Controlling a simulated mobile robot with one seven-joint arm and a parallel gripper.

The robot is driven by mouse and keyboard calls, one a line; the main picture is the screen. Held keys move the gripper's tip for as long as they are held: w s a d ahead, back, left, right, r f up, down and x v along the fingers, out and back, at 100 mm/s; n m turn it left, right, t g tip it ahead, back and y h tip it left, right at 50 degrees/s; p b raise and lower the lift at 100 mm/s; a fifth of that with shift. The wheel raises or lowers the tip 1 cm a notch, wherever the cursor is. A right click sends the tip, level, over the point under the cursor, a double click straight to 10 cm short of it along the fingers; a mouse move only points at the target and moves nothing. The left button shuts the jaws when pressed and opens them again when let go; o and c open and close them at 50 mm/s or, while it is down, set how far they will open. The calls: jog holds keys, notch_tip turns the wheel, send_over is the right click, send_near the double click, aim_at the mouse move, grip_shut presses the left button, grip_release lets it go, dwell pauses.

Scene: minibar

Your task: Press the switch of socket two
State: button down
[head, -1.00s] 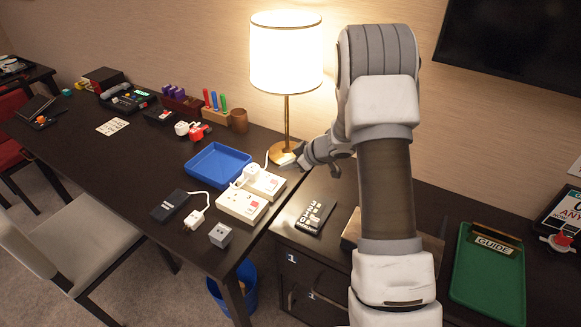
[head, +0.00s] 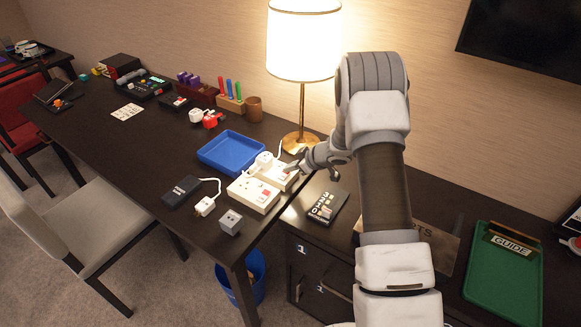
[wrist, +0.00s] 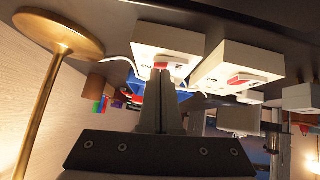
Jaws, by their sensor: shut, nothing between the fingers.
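Two white socket boxes stand side by side on the dark desk. The back box (head: 279,177), beside the lamp, has a white plug (head: 264,160) in it and a switch at its right end. The front box (head: 252,195) has a red switch (head: 265,195). In the wrist view, upside down, the fingertips (wrist: 161,73) overlap the red switch of the nearer box (wrist: 165,42); contact is unclear. The other box (wrist: 245,60) is beside it.
A lamp (head: 300,141) stands close behind my gripper. A blue tray (head: 231,152) lies left of the boxes. A black adapter (head: 182,191), a white plug (head: 205,206) and a grey cube (head: 230,222) lie in front. A black card box (head: 327,206) sits on the lower cabinet.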

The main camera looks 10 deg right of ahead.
jog(key=shift+d+f, duration=0.1)
jog(key=shift+f, duration=0.15)
jog(key=shift+s+a+r, duration=0.15)
jog(key=shift+s+a, duration=0.35)
jog(key=shift+a, duration=0.1)
jog(key=p+v, duration=0.3)
jog(key=v, duration=1.4)
jog(key=shift+s+p, duration=0.2)
jog(key=shift+p, duration=0.1)
jog(key=shift+r, duration=0.1)
